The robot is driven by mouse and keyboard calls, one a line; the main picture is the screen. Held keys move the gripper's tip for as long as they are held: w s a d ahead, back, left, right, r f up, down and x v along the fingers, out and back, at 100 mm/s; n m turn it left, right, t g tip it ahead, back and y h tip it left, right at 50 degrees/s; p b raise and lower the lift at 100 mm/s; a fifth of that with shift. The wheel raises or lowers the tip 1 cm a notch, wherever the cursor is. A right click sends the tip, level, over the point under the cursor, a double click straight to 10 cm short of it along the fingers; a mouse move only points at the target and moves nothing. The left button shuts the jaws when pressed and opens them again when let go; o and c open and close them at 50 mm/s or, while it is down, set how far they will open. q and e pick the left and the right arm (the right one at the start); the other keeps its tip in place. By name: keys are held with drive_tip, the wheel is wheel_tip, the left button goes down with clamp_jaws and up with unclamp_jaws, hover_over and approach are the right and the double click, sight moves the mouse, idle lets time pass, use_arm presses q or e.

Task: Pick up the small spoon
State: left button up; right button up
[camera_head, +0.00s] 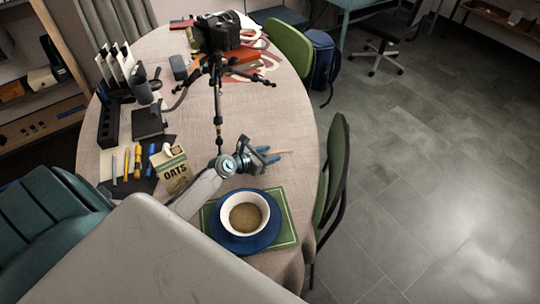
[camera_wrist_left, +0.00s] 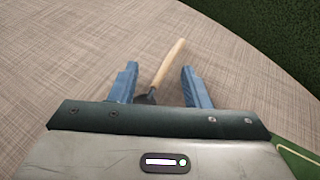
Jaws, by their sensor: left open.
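The small spoon (camera_wrist_left: 168,62) lies on the table in the left wrist view. It has a pale wooden handle pointing away and a dark end partly hidden by my gripper's body. In the head view its pale handle (camera_head: 284,152) shows beyond my fingers, to the right of the oats carton. My left gripper (camera_head: 269,154) is open, with its blue fingers low over the table. In the left wrist view the fingers (camera_wrist_left: 160,69) stand on either side of the spoon, with a gap on both sides. My right gripper is not in view.
A white bowl (camera_head: 245,212) of brown food sits on a blue plate (camera_head: 222,236) and green mat (camera_head: 287,233) nearer me. The oats carton (camera_head: 174,172) stands left of the gripper. A tripod (camera_head: 217,95) with a camera stands behind. A green chair (camera_head: 333,170) is at the right edge.

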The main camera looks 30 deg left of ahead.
use_arm(q)
clamp_jaws()
idle(0.3)
